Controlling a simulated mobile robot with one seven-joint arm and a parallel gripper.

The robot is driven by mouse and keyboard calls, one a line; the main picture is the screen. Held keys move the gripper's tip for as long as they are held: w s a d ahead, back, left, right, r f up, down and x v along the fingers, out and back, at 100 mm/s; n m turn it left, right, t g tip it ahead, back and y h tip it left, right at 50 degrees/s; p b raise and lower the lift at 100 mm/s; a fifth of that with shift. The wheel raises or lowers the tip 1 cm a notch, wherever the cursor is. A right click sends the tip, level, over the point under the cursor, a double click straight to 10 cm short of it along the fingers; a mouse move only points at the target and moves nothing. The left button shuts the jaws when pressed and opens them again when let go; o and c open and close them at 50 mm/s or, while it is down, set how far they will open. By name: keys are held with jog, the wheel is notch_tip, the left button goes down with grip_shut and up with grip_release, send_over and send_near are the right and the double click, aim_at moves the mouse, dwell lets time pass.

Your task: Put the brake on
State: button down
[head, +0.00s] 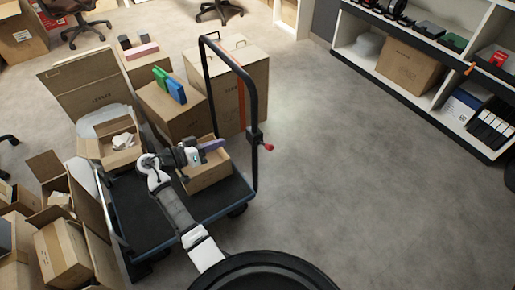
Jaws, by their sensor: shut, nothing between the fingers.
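A dark platform trolley (215,207) stands left of centre, with a tall black push handle (255,95) on its right side. A small red knob (268,147) sticks out to the right from a black fitting (255,139) on the handle post; it looks like the brake lever. My gripper (215,144) is shut and empty. It points right, over a small open carton on the trolley, with a clear gap between it and the post. The wheels are mostly hidden under the platform.
A small carton (209,174) sits under my gripper. A larger carton (172,112) with green and blue binders stands behind, with tall cartons (245,100) beyond the handle. More open cartons (62,255) crowd the left. Shelves (420,105) line the right; the floor between is clear.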

jog(key=shift+s+d+f+m+g+h, duration=0.45)
jog(key=shift+s+d+g+h, duration=0.1)
jog(key=shift+d+g, duration=0.1)
jog(key=p, duration=0.3)
send_near(268, 144)
jog(key=w+d+r, duration=0.2)
jog(key=w+r, duration=0.1)
jog(key=d+f, duration=0.3)
jog(key=shift+w+d+f, duration=0.1)
jog(key=shift+w+f, duration=0.05)
jog(key=shift+f, duration=0.1)
jog(key=shift+f+b, duration=0.15)
jog(key=shift+b, duration=0.15)
jog(key=shift+d+m, duration=0.1)
jog(key=shift+m, duration=0.15)
